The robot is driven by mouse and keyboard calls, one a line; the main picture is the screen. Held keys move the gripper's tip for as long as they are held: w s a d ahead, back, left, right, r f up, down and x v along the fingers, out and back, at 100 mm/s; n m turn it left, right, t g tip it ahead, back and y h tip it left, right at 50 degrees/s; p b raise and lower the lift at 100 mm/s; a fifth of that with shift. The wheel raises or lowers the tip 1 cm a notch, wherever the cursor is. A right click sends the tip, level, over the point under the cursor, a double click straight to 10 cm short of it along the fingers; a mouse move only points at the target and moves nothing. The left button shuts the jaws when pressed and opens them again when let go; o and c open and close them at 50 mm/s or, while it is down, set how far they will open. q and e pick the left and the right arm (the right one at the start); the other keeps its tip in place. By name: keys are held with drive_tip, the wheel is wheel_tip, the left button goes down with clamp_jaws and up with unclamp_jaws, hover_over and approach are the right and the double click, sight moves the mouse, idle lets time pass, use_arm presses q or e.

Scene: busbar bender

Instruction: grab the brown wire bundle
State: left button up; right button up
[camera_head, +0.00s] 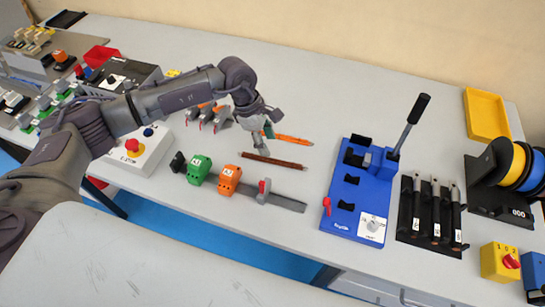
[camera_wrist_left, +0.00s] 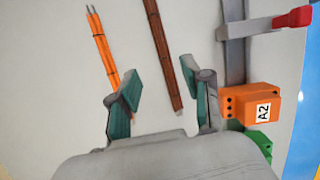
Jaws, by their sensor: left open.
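The brown wire bundle (camera_head: 274,161) is a thin, straight brown strip lying flat on the grey table, near the middle of the head view. In the left wrist view the brown bundle (camera_wrist_left: 168,52) runs from the top edge down towards the space between my fingers. My left gripper (camera_head: 265,140) is open and empty, just above the bundle's left end. In the left wrist view the left gripper (camera_wrist_left: 165,95) has its fingers spread, with the bundle's near end between them, closer to the right finger. My right gripper is not in view.
An orange wire bundle (camera_head: 292,139) lies just behind, with its end by the left finger. In front are a green block (camera_head: 199,169), an orange block (camera_head: 229,180) and a rail (camera_head: 285,202). A blue bender (camera_head: 352,195) stands to the right.

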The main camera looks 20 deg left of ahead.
sight(271, 158)
use_arm(q)
drive_tip(key=shift+d+f, duration=0.1)
drive_tip(key=shift+f, duration=0.2)
drive_tip(key=shift+s+d+f+p, duration=0.1)
drive_tip(key=shift+s+f+p, duration=0.1)
drive_tip(key=shift+f+p, duration=0.5)
drive_tip(key=x, duration=0.3)
drive_tip(key=shift+s+f+p, duration=0.1)
drive_tip(key=shift+f+p, duration=0.15)
drive_tip(key=shift+p, duration=0.1)
drive_tip(key=shift+f, duration=0.2)
clamp_jaws()
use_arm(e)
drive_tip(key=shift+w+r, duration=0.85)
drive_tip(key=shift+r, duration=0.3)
